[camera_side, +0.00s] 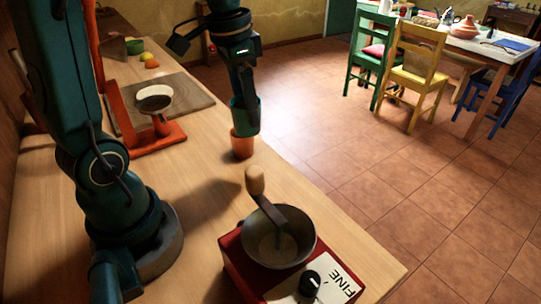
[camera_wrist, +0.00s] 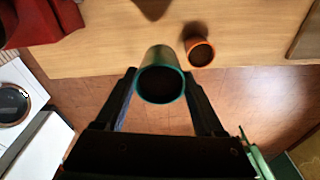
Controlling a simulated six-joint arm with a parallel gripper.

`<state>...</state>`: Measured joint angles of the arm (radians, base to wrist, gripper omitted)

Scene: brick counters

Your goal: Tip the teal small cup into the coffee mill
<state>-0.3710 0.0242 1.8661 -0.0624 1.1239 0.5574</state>
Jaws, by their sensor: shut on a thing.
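My gripper (camera_side: 243,98) is shut on the teal small cup (camera_side: 246,118) and holds it above the counter, roughly upright. In the wrist view the teal cup (camera_wrist: 160,58) sits between my two fingers (camera_wrist: 163,84), its mouth toward the camera and its inside dark. I cannot tell what it holds. The coffee mill (camera_side: 233,258) stands at the front of the side view, with a red body, an open metal bowl (camera_side: 270,240) and a crank with a wooden knob (camera_side: 255,181). The held cup is behind the mill, not over its bowl.
An orange cup (camera_side: 242,146) stands on the counter near the edge, just below the teal cup in the side view; the wrist view shows it beside (camera_wrist: 201,53). An orange stand (camera_side: 160,140) with a dark-filled dripper (camera_side: 155,97) is further left, by a wooden board (camera_side: 190,93).

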